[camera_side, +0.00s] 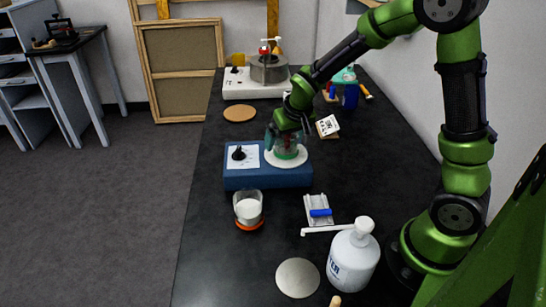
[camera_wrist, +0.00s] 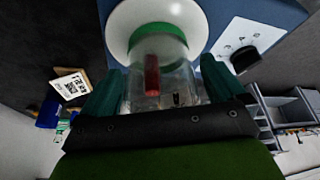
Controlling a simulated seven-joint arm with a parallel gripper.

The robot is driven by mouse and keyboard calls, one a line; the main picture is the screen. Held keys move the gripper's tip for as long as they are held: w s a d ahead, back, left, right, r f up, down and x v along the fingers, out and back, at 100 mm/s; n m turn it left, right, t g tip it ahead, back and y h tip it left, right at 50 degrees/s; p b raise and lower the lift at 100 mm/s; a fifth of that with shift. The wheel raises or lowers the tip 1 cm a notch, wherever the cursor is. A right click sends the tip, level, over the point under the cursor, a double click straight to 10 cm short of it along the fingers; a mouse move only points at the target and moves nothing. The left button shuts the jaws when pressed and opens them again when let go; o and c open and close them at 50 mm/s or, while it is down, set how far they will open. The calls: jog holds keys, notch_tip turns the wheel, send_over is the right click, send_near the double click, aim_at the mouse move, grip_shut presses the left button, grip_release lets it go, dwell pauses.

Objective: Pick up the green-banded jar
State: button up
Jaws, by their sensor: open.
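The green-banded jar (camera_side: 284,149) is a clear glass jar with a green band near its base. It stands on the round white plate (camera_side: 272,159) of a blue stirrer-like device (camera_side: 265,178). My gripper (camera_side: 287,137) is down at the jar, with its fingers on either side of it. In the wrist view the jar (camera_wrist: 160,62) sits between the two open teal fingers (camera_wrist: 163,92), and a dark red upright thing (camera_wrist: 152,76) shows in or through the glass. Whether the fingers touch the glass I cannot tell. My gripper hides part of the jar in the side view.
An orange-banded jar (camera_side: 248,208) with white contents stands in front of the blue device. A white wash bottle (camera_side: 353,258), a pale disc (camera_side: 297,278) and a small holder with a blue piece (camera_side: 319,211) are nearer. A hotplate with a pot (camera_side: 268,70) stands behind.

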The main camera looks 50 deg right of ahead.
jog(key=shift+x, duration=0.95)
jog(key=shift+c, duration=0.2)
jog(key=shift+r, duration=0.1)
jog(key=c, duration=1.2)
jog(key=shift+o, duration=0.2)
jog(key=shift+w+r, duration=0.1)
jog(key=shift+r, duration=0.05)
